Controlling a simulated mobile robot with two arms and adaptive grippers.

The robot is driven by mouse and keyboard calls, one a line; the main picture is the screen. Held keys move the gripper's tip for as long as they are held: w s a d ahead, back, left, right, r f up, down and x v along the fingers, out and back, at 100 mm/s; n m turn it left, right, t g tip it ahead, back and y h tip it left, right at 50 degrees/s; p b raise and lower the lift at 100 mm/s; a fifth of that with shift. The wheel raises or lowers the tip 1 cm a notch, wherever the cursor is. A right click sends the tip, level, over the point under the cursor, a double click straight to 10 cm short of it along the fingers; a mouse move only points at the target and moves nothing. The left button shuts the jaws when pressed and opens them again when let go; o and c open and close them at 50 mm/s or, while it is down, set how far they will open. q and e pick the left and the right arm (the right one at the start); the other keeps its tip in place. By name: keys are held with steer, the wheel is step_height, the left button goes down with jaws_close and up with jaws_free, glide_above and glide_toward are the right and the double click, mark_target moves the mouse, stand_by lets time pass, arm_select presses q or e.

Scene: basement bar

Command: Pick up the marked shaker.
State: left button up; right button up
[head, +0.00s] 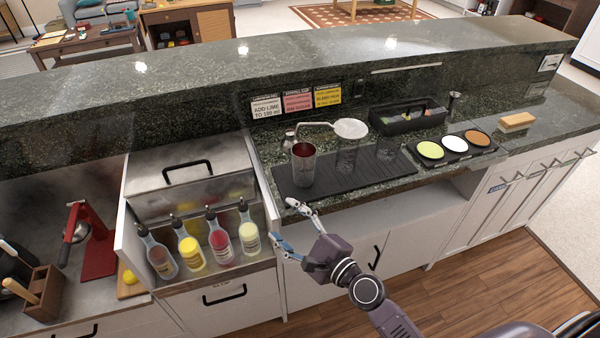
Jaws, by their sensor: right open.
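My left gripper is out of view.
Several bottles (190,251) stand in the open steel bin at left. A spoon-like metal tool with a white round end (351,128) is behind the glasses. A black caddy (408,116) and rimming tray (455,149) lie to the right. Recipe cards (297,101) hang behind.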

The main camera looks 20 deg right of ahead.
mark_target(308, 173)
steer(key=w+d+r+m+t+h, duration=0.1)
steer(key=w+d+m, duration=0.1)
steer(key=d+m, duration=0.1)
steer(key=w+d+r+m+t+h, duration=0.1)
steer(key=d+m+h, duration=0.1)
steer(key=m, duration=0.3)
steer(key=w+d+r+m+h, duration=0.1)
steer(key=w+d+m+h, duration=0.1)
steer(key=d+m, duration=0.2)
steer(key=shift+w+d+r+m+t, duration=0.1)
steer(key=shift+w+r+m+t, duration=0.1)
steer(key=shift+w+m+t, duration=0.3)
steer(key=shift+w+d+m+h, duration=0.2)
steer(key=shift+m+h, duration=0.1)
steer(key=shift+m, duration=0.1)
steer(key=w, duration=0.5)
steer(key=w+a, duration=0.1)
steer(key=w, duration=0.1)
steer(key=shift+w, duration=0.15)
steer(key=shift+r, duration=0.1)
steer(key=shift+c, duration=0.3)
steer(key=shift+c, duration=1.4)
steer(key=c, duration=1)
steer(key=shift+c, duration=0.9)
steer(key=shift+r+p, duration=0.25)
steer(key=shift+p, duration=0.2)
